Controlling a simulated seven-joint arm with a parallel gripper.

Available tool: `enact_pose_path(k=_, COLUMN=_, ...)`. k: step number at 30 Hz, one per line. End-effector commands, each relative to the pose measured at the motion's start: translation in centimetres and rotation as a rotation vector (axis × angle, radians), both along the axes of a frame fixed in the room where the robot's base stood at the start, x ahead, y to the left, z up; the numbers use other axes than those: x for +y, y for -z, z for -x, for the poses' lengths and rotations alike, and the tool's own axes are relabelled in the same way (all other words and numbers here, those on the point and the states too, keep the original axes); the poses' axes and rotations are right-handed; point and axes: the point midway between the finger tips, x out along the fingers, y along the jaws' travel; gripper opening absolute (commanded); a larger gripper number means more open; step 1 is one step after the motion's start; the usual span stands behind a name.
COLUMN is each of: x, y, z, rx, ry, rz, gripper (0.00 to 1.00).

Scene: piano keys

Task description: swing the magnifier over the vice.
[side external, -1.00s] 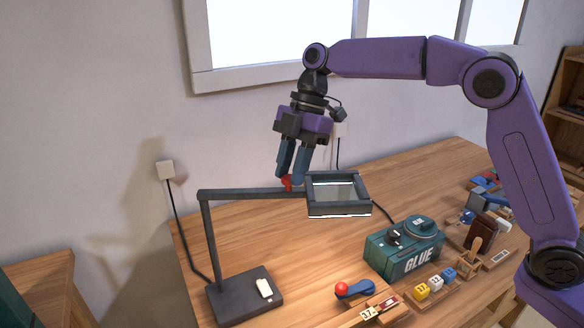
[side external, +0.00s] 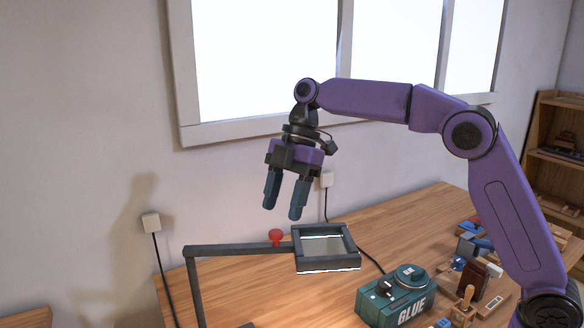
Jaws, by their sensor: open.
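The magnifier is a dark square frame with a pale lens (side external: 325,247) on a thin grey arm (side external: 235,250), held up by a post at the left. A red knob (side external: 276,236) stands on the arm, just left of the lens frame. My gripper (side external: 282,211) is open and empty, pointing down just above the knob with a small gap. The magnifier's base is mostly cut off by the bottom edge. I cannot clearly make out a vice; a blue and grey item (side external: 470,246) at the right is too small to identify.
A teal glue box (side external: 397,297) sits on the wooden table (side external: 415,225), right of and nearer than the lens. Several small items, including a brown block (side external: 483,275), crowd the table's right side. A wall and window stand behind. The table beyond the lens is clear.

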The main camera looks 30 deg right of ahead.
Motion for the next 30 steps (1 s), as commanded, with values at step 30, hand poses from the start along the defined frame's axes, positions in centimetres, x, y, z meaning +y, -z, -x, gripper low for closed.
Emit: enact_pose_path(k=30, x=-2.9, y=-7.4, z=-1.1, rx=-0.002, ry=0.001, rz=-0.001, gripper=0.55)
